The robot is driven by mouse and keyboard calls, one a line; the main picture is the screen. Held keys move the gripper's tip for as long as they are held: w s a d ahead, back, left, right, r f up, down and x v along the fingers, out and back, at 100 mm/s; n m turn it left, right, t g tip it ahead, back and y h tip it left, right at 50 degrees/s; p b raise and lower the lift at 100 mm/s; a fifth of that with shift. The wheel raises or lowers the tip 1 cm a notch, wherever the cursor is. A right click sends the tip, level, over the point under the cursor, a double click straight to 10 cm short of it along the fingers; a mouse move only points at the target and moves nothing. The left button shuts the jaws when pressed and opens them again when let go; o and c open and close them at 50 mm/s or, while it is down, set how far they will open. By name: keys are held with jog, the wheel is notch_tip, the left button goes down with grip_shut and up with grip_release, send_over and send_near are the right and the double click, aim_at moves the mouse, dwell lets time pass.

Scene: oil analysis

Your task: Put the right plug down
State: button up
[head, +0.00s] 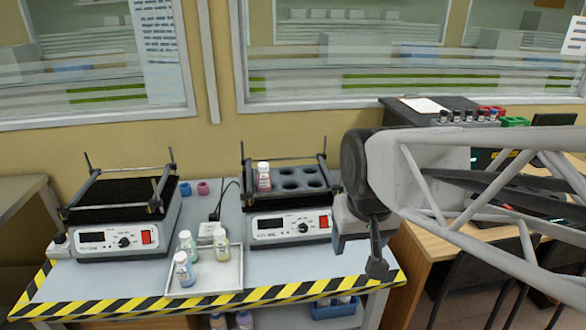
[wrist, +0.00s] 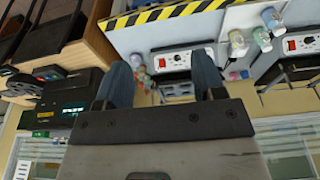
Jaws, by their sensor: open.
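A small black plug (head: 214,216) with a black cable lies by a white power strip (head: 208,230) between the two shakers in the head view. I cannot make out a second plug, or tell whether this one is seated. My gripper (head: 376,262) hangs in front of the table's right end, right of the right shaker (head: 290,226). In the wrist view, my gripper (wrist: 161,85) has its two blue-grey fingers apart, with nothing held between them.
The left shaker (head: 118,240) stands at the table's left. A white tray (head: 205,277) with several bottles sits at the front middle. Blue (head: 185,189) and pink (head: 203,187) rings lie behind. A wooden desk (head: 430,262) is at right.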

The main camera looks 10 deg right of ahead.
jog(key=s+d+f, duration=0.1)
jog(key=s+f, duration=0.1)
jog(key=s, duration=0.3)
jog(key=shift+s+f, duration=0.15)
jog(key=shift+s, duration=0.25)
